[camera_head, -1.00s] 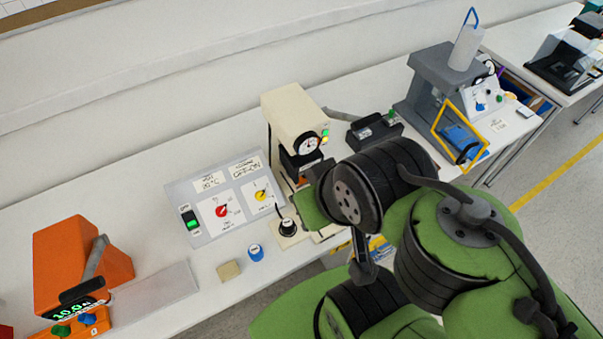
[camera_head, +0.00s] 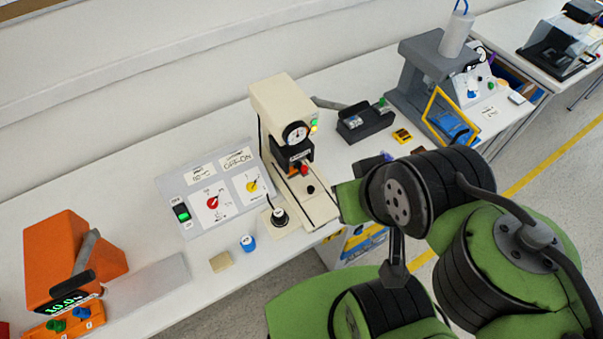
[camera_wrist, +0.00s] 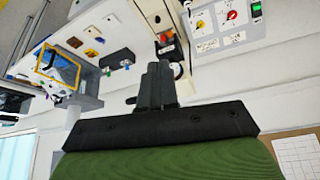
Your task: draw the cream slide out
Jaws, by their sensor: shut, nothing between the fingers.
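The cream slide (camera_head: 318,209) is a long flat piece at the foot of the cream press (camera_head: 281,106), running toward the table's front edge. It has a dark round spot on top and a red part stands at its inner end. In the wrist view, my gripper (camera_wrist: 157,74) is shut and empty, its dark fingers together. They overlap part of the cream press (camera_wrist: 153,12) there; I cannot tell the distance. In the head view my gripper is hidden by my arm, which is right of the slide.
A grey control panel (camera_head: 215,192) stands left of the press. A black plug-like knob (camera_head: 279,217), a blue cap (camera_head: 248,243) and a tan block (camera_head: 222,262) are near the front edge.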

